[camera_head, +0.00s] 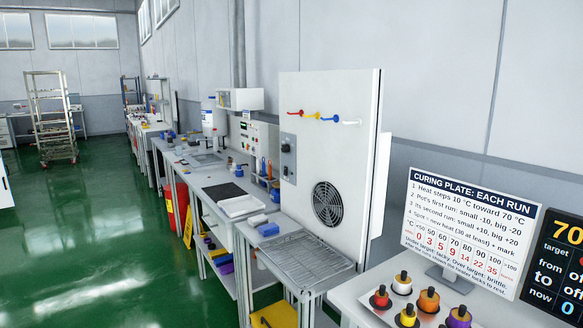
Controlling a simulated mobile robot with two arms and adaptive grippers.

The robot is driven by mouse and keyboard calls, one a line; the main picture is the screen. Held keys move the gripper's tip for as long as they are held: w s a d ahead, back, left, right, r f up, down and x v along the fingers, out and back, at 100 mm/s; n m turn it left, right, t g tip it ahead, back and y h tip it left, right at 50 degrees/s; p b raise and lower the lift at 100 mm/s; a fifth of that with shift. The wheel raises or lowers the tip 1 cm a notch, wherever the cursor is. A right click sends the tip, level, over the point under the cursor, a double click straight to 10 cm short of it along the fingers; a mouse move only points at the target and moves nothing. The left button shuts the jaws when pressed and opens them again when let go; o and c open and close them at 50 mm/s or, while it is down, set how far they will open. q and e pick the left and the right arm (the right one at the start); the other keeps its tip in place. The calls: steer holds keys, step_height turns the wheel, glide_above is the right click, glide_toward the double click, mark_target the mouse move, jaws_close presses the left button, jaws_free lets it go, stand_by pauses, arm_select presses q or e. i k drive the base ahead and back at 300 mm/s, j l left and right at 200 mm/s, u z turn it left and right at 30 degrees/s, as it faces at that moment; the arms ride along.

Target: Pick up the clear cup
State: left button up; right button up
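I cannot make out a clear cup anywhere in the head view. The benches along the wall hold many small items, and those far off are too small to tell apart. Neither of my grippers is in view.
A wire rack (303,258) lies on the near bench, beside a tall white cabinet (325,110) with a fan grille.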

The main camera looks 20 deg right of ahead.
mark_target(179, 152)
steer(key=i+z, duration=0.3)
steer(key=i, duration=0.45)
steer(key=i+j+z, duration=0.1)
steer(key=i+z, duration=0.25)
steer(key=i, duration=0.4)
